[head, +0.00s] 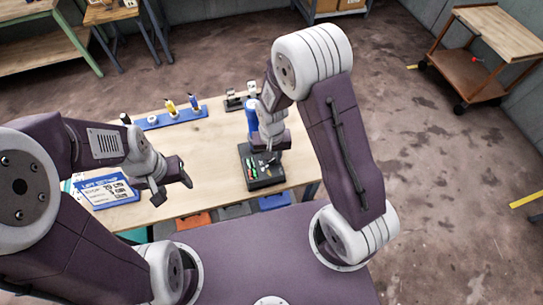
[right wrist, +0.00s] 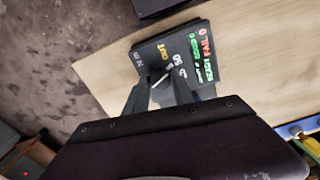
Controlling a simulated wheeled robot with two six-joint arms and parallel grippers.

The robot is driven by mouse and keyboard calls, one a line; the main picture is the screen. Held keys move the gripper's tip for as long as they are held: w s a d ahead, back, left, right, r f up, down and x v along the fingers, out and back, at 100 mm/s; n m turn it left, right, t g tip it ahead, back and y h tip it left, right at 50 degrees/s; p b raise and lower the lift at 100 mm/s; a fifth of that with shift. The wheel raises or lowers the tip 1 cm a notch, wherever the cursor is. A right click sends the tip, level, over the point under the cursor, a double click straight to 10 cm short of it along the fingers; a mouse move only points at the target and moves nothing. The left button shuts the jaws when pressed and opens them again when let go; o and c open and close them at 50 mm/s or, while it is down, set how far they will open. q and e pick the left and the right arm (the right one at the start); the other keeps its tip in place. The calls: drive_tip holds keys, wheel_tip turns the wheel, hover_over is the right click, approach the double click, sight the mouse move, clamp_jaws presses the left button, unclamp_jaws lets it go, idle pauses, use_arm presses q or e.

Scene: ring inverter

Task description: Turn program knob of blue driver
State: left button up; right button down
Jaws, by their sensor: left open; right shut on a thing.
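A black box (head: 262,178) with green, red and white markings lies on the wooden table. In the right wrist view the box (right wrist: 196,50) shows coloured lettering and a pale pointer-like part (right wrist: 163,74) between my fingers. My right gripper (head: 268,158) is over the box's far part and is shut on what appears to be its knob. The fingers (right wrist: 160,92) hide most of the knob. An upright blue cylinder (head: 251,113), perhaps the blue driver, stands behind my right gripper, partly hidden. My left gripper (head: 173,190) is open and empty above the table's left part.
A blue rack (head: 170,118) with several small items stands at the table's back left. A blue and white printed card (head: 106,191) lies at the left. A small dark stand (head: 234,103) is at the back. Bare wood (head: 210,155) lies between the grippers.

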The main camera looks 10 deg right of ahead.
drive_tip(key=shift+w+r, duration=0.15)
idle(0.3)
drive_tip(key=c, duration=1.2)
unclamp_jaws()
drive_tip(key=shift+c, duration=0.2)
drive_tip(key=shift+o, duration=0.9)
drive_tip(key=shift+r, duration=0.35)
wheel_tip(320, 180, up, 8)
drive_tip(key=shift+r+b, duration=0.15)
drive_tip(key=shift+b, duration=0.25)
